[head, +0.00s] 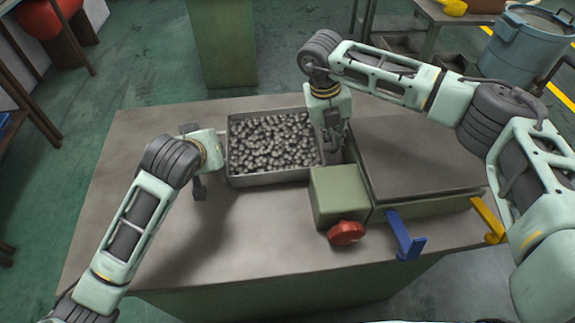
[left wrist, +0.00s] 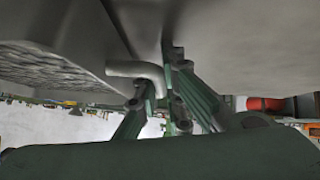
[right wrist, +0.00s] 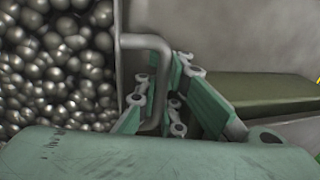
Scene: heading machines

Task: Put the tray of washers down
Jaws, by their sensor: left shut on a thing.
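The tray of washers (head: 232,180) is a grey metal box full of dark, shiny rounded pieces. It is at the worktable's back middle in the head view, level or nearly so; I cannot tell whether its base touches the tabletop. My left gripper (head: 197,165) is at the tray's left side, shut on a bent bar handle (left wrist: 140,70) in the left wrist view. My right gripper (right wrist: 160,105) is at the opposite side, with its fingers on either side of the other handle (right wrist: 148,42). Whether these fingers press on it is unclear.
The grey worktable (head: 130,215) is bare at front left. Close right of the tray stand a green block (head: 338,192) with a red knob (head: 346,233) and a flat-topped box (head: 415,155) with blue (head: 405,240) and yellow (head: 488,220) levers. A blue bin (head: 525,45) stands behind right.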

